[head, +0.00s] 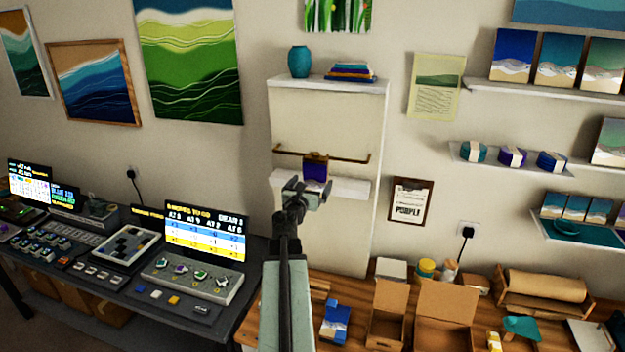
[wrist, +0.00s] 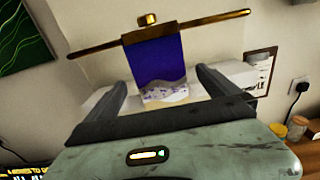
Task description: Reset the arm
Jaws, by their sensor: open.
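My gripper (head: 306,192) is raised in front of the white wall panel in the head view. In the wrist view my gripper (wrist: 165,92) shows two dark fingers spread apart, with nothing held between them. A purple and white panel (head: 315,172) hangs by a brown clip from a brass rail (head: 345,157). In the wrist view the purple panel (wrist: 157,62) shows beyond and between the fingertips, its lower part pale with purple flecks. Whether the fingers touch it, I cannot tell. A white ledge (head: 349,188) runs just below it.
A dark bench with lit screens (head: 206,236) stands at the left. A wooden table at the right holds open cardboard boxes (head: 444,313), a blue box (head: 336,322) and jars. A shelf (head: 328,85) with a teal vase (head: 299,62) is above the rail.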

